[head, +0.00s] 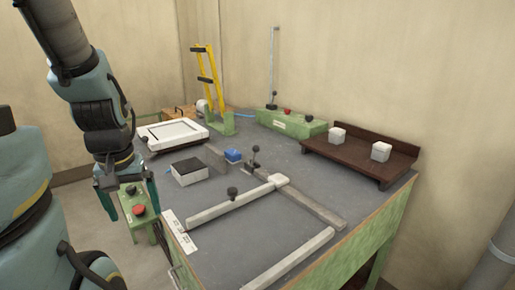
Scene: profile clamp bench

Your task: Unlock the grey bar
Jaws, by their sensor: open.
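A grey bar (313,206) lies on the bench top, running from near the middle toward the front right. A lever with a black ball knob (255,150) stands upright behind where the bars meet. Whether the lever bears on the grey bar cannot be told. My gripper (131,206) hangs open and empty past the bench's left edge, pointing down, well apart from bars and knobs.
A separate pale bar (290,259) lies along the front. A green stand with a red button (139,210) is behind my gripper.

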